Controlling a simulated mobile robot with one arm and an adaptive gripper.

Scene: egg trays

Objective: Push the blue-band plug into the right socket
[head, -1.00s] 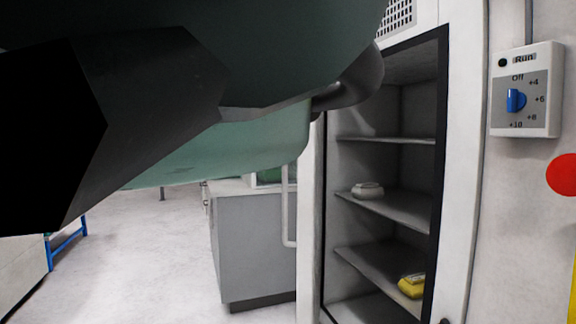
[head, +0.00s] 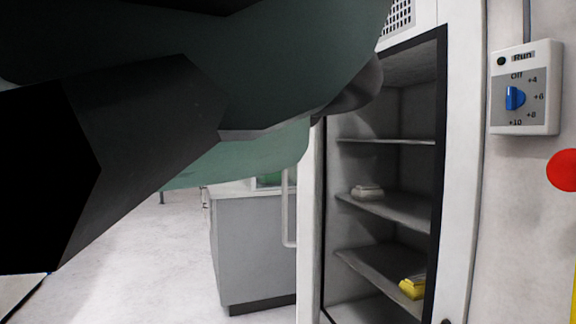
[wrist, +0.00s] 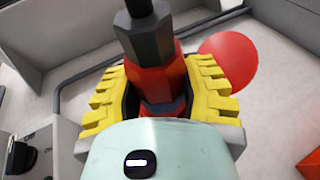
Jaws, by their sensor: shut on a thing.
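My gripper (wrist: 160,92) shows in the wrist view with its yellow toothed pads closed on both sides of a red plug (wrist: 154,75). The plug has a dark grey end and a dark cable leading to the top of the picture. A dark bluish band (wrist: 162,106) shows low on the plug, between the pads and partly hidden by my gripper's body. The plug's other end is hidden. I cannot make out any socket in either view. My gripper is not visible in the head view, where my arm fills the upper left.
An open cabinet (head: 440,180) holds a pale carton (head: 367,192) and a yellow carton (head: 412,287) on its shelves. A dial box (head: 526,88) and a red disc (head: 563,171) are on the wall at right. A grey counter (head: 255,250) stands left of the cabinet, with clear floor beside it.

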